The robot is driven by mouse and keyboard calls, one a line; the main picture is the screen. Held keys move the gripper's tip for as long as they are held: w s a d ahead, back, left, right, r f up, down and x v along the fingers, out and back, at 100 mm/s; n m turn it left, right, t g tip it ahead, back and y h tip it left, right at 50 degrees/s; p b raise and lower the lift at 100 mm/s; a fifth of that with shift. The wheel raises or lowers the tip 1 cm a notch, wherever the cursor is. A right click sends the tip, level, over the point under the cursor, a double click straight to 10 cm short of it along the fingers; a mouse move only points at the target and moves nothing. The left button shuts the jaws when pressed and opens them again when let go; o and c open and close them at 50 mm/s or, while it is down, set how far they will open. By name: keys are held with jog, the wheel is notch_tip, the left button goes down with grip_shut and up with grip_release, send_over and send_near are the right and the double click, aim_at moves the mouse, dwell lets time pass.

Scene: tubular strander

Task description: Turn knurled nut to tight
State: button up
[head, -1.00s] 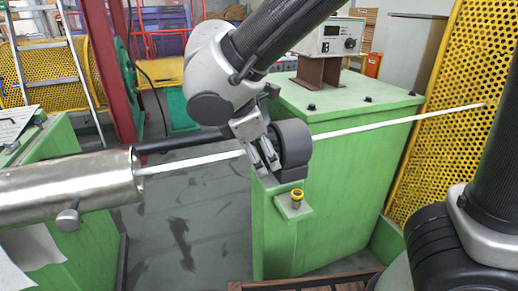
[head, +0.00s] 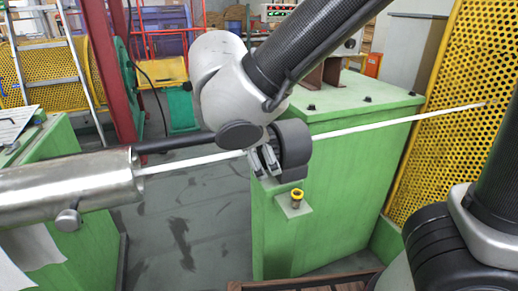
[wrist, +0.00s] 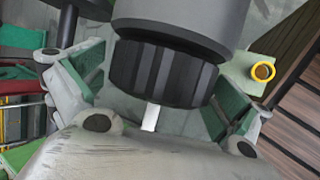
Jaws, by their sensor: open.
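The knurled nut (wrist: 165,72) is a black, deeply ribbed ring on the end of a dark grey cylindrical housing (wrist: 185,20), which also shows in the head view (head: 293,143). My gripper (wrist: 158,82) is open, with one green-padded finger at the left of the nut and the other at its lower right. A gap shows between the nut and the left finger; contact on the right cannot be told. In the head view my gripper (head: 264,161) is at the left side of the housing and hides the nut. A white rod (head: 365,126) runs through the housing.
The housing is mounted at a green cabinet (head: 335,190). A yellow ring-topped knob (head: 297,195) stands on a green ledge just below. A metal tube (head: 70,187) lies at the left. Yellow perforated guarding (head: 450,120) stands at the right. Grey floor is open between the stands.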

jog(key=v, duration=1.2)
jog(key=shift+s, duration=0.1)
jog(key=w+d+m, duration=0.1)
jog(key=d, duration=0.2)
jog(key=w+d+m+g, duration=0.1)
jog(key=d, duration=0.2)
jog(key=w+d+f+m, duration=0.1)
jog(key=w+d+m, duration=0.1)
jog(key=d, duration=0.1)
jog(key=shift+d+g, duration=0.2)
jog(key=shift+g, duration=0.2)
jog(key=s+d+f+m+y, duration=0.1)
jog(key=s+d+f+m, duration=0.1)
jog(key=d+m, duration=0.6)
jog(key=s+d+f+m+y, duration=0.2)
jog(key=d+m, duration=0.6)
jog(key=d, duration=0.9)
jog(key=s, duration=0.2)
jog(key=shift+s, duration=0.4)
jog(key=shift+d, duration=0.15)
